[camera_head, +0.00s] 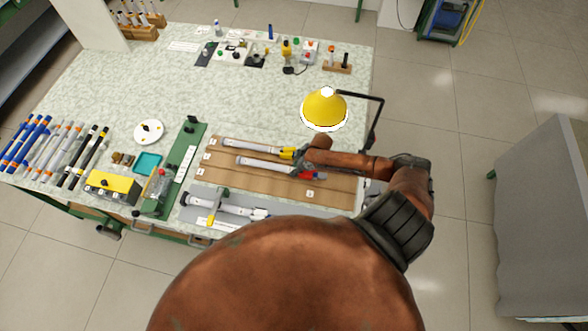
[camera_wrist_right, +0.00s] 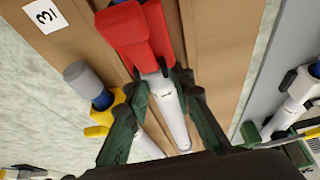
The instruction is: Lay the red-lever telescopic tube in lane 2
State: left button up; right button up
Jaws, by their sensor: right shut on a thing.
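The red-lever telescopic tube (camera_head: 262,166) is over the middle lane of the brown board (camera_head: 255,183). My right gripper (camera_wrist_right: 165,105) is shut around its pale tube, just behind the red lever head (camera_wrist_right: 138,35). I cannot tell whether the tube touches the lane floor. My arm hides part of the tube and most of the gripper in the head view. A yellow-lever tube (camera_head: 250,147) lies alongside in the far lane; it also shows in the right wrist view (camera_wrist_right: 108,110). A lane label reading 3 (camera_wrist_right: 45,14) sits beyond it. My left gripper is out of view.
A yellow lamp (camera_head: 324,108) stands behind. The table's middle (camera_head: 230,95) is clear.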

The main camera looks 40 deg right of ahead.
jog(key=shift+f, duration=0.1)
jog(key=o, duration=0.9)
jog(key=v, duration=1.2)
jog(key=shift+s+a+f, duration=0.1)
jog(key=shift+f, duration=0.05)
